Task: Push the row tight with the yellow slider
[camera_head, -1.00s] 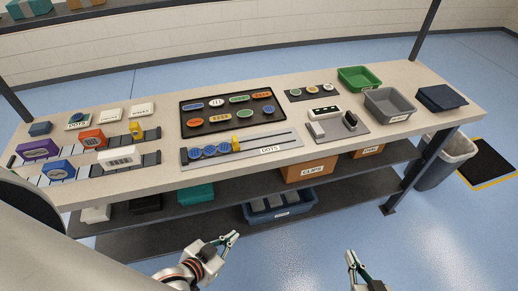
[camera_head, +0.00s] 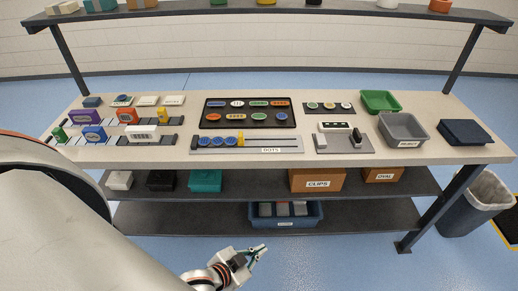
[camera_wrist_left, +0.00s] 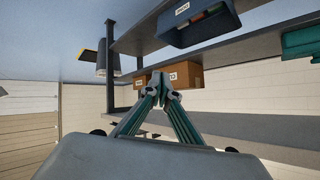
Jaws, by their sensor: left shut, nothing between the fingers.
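A grey rail plate (camera_head: 290,143) labelled DOTS lies along the front middle of the bench. A row of blue round badges (camera_head: 217,142) sits at its left end. A yellow slider (camera_head: 241,139) stands on the rail just right of the last blue badge; I cannot tell whether they touch. My left gripper (camera_head: 260,250) is shut and empty, low in front of the bench, well below and apart from the rail. In the left wrist view its fingertips (camera_wrist_left: 158,92) are together with the lower shelf beyond. My right gripper is not in view.
Behind the rail is a black tray (camera_head: 249,123) of badges. At left, rails hold coloured blocks and another yellow slider (camera_head: 163,114). Green (camera_head: 380,101) and grey (camera_head: 403,128) bins stand right. The lower shelf holds boxes, including a CLIPS box (camera_head: 317,179).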

